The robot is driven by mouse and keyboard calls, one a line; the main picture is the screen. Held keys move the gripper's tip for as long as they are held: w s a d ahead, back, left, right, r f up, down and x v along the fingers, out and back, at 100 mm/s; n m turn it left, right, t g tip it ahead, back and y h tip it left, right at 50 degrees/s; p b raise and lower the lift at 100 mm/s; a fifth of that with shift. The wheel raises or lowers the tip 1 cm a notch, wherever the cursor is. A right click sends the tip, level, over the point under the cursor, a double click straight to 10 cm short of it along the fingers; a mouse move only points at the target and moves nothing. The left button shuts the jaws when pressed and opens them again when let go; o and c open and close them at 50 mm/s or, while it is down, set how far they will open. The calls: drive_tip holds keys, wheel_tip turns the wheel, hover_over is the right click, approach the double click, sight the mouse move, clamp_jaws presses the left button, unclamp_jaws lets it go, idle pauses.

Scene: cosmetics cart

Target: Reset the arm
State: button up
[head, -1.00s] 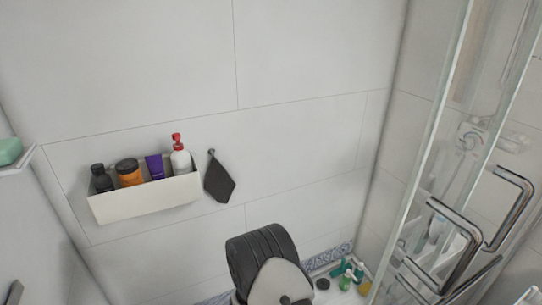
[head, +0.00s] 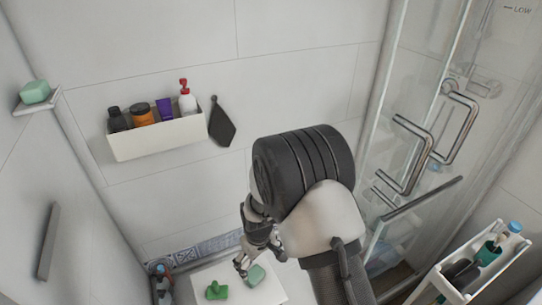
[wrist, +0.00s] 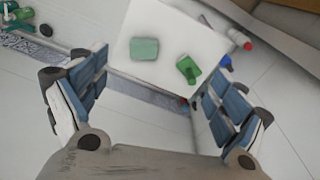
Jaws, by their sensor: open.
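My gripper (head: 243,265) hangs at the end of my arm, low in the middle of the head view, above a white-topped surface (head: 274,291). In the wrist view my gripper (wrist: 157,65) has its two blue-padded fingers spread wide with nothing between them. Beyond the fingers lie a pale green block (wrist: 144,49) and a darker green item (wrist: 188,68) on the white top (wrist: 150,20). The head view shows the block (head: 256,276) and the green item (head: 216,291) close to the gripper. My arm hides part of the wall and floor.
A white wall shelf (head: 158,140) holds several bottles, with a dark cloth (head: 222,124) hanging beside it. A glass door with metal handles (head: 408,155) stands right of my arm. A white cart (head: 480,265) with bottles is at lower right. Green soap (head: 35,92) sits on a left corner shelf.

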drive_tip(key=s+d+r+m+t, duration=0.15)
drive_tip(key=d+r, duration=0.25)
drive_tip(key=r, duration=0.4)
drive_tip(key=s+d+r+m, duration=0.1)
drive_tip(key=s+d+r, duration=0.2)
drive_tip(key=r, duration=0.6)
drive_tip(key=s+d+r+m, duration=0.15)
drive_tip(key=d+r, duration=0.25)
drive_tip(key=r, duration=0.4)
drive_tip(key=s+d+r+m+t, duration=0.1)
drive_tip(key=s+d+r, duration=0.2)
drive_tip(key=s, duration=0.6)
drive_tip(key=s+d+r+m+t, duration=0.1)
drive_tip(key=s+d+r, duration=0.3)
drive_tip(key=s, duration=0.5)
drive_tip(key=shift+r+m, duration=0.55)
drive_tip(key=shift+m, duration=0.25)
